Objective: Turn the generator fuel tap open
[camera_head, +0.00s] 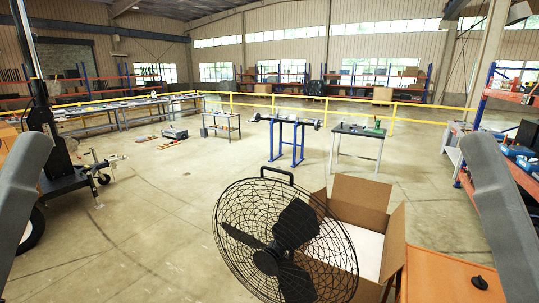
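An orange surface (430,277) shows at the bottom right, cut off by the lower edge. A small black knob-like part (480,283) sits on it. I cannot tell whether this is the generator or its fuel tap, nor which way the part is turned. No other tap shows. Grey links of my arms rise at the left and right edges. My grippers are outside the picture, so their fingers and any hold are hidden.
A black caged fan (268,262) fills the lower middle. An open cardboard box (397,238) stands just right of it. A mast on a wheeled base (70,182) stands at left. A yellow railing (345,113) crosses behind. The concrete floor at centre-left is clear.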

